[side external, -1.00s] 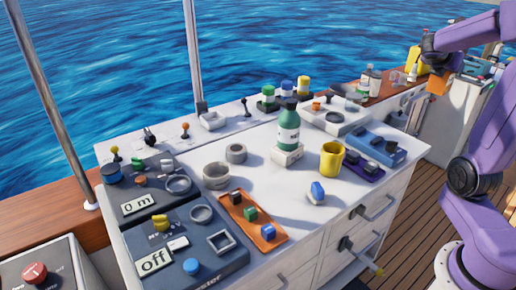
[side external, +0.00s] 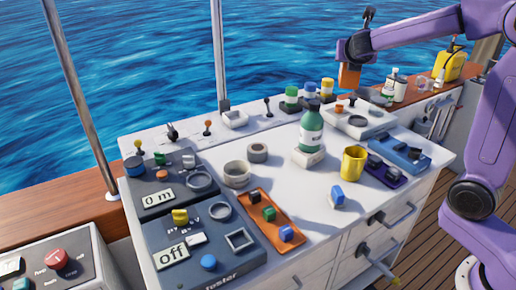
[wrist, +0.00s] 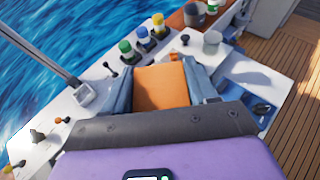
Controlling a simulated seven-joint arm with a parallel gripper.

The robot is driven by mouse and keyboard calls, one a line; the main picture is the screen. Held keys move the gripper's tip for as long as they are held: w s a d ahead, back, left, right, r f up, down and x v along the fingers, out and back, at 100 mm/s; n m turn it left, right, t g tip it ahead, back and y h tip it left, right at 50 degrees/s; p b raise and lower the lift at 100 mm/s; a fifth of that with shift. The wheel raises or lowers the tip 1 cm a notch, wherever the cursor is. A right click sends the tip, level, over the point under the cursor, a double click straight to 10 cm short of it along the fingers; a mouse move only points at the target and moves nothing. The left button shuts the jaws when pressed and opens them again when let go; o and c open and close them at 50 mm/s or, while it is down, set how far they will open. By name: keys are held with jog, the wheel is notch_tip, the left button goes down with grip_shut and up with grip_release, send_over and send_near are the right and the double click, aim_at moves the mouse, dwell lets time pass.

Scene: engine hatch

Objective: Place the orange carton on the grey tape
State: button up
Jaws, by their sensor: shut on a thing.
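My gripper (side external: 351,60) is shut on the orange carton (side external: 349,77) and holds it in the air above the far right part of the counter. In the wrist view the carton (wrist: 161,87) sits between the two fingers of my gripper (wrist: 160,90). Either could be the grey tape. Both are well to the left of and below the carton. I see neither in the wrist view.
A green bottle (side external: 311,130) stands upright on a white block, with a yellow mug (side external: 353,162) to its right. An orange tray (side external: 290,236) holds small blocks. Colored-capped jars (side external: 291,98) line the back ledge.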

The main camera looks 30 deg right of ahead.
jog(key=w+a+n+t+y, duration=0.1)
jog(key=w+a+n+y, duration=0.1)
jog(key=a, duration=0.7)
jog(key=w+a+n+t+y, duration=0.2)
jog(key=a, duration=0.7)
send_over(257, 145)
notch_tip(257, 145, down, 21)
jog(key=shift+w+f, duration=0.1)
jog(key=shift+f, duration=1.5)
jog(key=shift+f, duration=0.15)
jog(key=o, duration=1.1)
